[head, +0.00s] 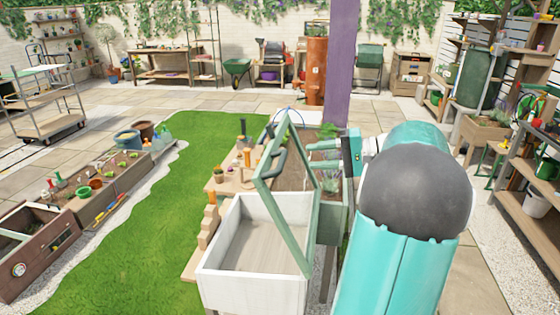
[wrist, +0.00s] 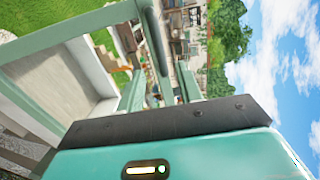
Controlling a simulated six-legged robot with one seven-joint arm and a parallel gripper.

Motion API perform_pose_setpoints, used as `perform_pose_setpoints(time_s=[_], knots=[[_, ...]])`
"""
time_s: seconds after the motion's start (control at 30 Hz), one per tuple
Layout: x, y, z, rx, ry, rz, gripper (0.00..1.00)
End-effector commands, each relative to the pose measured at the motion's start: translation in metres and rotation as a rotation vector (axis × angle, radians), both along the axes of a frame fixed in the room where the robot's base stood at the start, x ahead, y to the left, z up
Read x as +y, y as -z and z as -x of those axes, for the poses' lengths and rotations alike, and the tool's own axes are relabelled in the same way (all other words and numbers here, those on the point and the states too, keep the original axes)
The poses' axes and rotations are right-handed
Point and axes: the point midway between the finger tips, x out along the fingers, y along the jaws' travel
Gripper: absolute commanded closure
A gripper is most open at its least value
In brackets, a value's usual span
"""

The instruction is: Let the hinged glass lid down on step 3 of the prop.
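The hinged glass lid (head: 267,204) has a green frame and stands raised and steeply tilted over a white-walled cold frame box (head: 240,285). Its frame also crosses the left of the wrist view (wrist: 70,30). My gripper (head: 313,154) is behind the lid's right side, pointing left. Contact with the lid cannot be told.
A wooden bench (head: 228,186) with small pots and tools lies behind and left of the box. A purple post (head: 341,60) rises behind my gripper. Planted herbs (head: 328,132) grow beside it. Open lawn (head: 150,240) lies to the left.

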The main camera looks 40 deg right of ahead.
Motion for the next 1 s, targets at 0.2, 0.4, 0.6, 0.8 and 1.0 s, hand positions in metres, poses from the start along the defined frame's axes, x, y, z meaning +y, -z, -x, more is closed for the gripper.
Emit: perform_pose_setpoints(time_s=[0.2,0.4,0.6,0.8,1.0], knots=[[0.029,0.01,-0.035,0.001,-0.006,-0.002,0.64],[0.051,0.017,-0.062,0.001,-0.007,-0.001,0.64],[0.059,0.02,-0.074,0.001,-0.006,0.0,0.64],[0.06,0.021,-0.075,0.001,-0.006,0.0,0.64],[0.06,0.021,-0.075,0.002,-0.006,0.0,0.92]])
